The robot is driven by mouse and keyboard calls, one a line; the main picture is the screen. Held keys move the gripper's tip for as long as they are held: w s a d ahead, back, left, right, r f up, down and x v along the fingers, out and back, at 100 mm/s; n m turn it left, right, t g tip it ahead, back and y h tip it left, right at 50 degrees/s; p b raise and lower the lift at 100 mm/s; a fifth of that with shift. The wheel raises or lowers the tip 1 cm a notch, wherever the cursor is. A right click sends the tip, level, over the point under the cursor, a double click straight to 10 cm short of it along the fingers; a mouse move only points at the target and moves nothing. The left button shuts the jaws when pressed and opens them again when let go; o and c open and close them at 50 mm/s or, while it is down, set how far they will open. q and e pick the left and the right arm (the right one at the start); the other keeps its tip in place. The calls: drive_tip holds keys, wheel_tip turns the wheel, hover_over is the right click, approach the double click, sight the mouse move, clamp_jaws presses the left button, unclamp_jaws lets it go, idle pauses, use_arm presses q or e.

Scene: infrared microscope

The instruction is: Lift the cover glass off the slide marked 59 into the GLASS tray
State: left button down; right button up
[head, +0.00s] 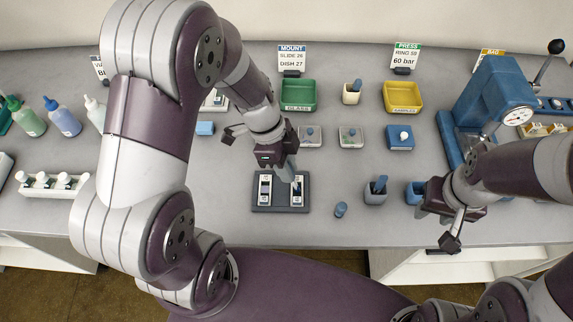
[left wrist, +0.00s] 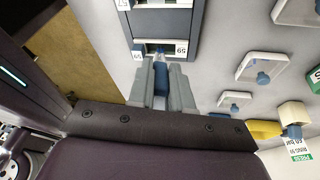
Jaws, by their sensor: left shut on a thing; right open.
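My left gripper (head: 288,172) points down over the right side of a dark slide holder (head: 280,209). In the left wrist view its fingers (left wrist: 160,95) are shut on a small blue piece (left wrist: 160,75). The tip of the piece reaches the slide marked 59 (left wrist: 181,49); whether it touches is unclear. The cover glass itself cannot be made out. The slide 59 is the right one (head: 297,195) in the holder; another slide (head: 265,187) lies left of it. The green GLASS tray (head: 298,107) stands behind the holder and looks empty. My right gripper (head: 450,228) is open and empty, far right.
Grey dishes with blue knobs (head: 310,136) and a blue block (head: 399,137) stand between the holder and the trays. A yellow tray (head: 403,111) and a blue press (head: 490,95) stand at the right. A blue peg (head: 340,209) and a grey cup (head: 375,194) stand right of the holder.

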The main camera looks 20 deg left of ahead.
use_arm(q)
wheel_tip(320, 180, up, 7)
drive_tip(key=p, duration=0.4)
drive_tip(key=shift+p, duration=0.35)
idle(1.2)
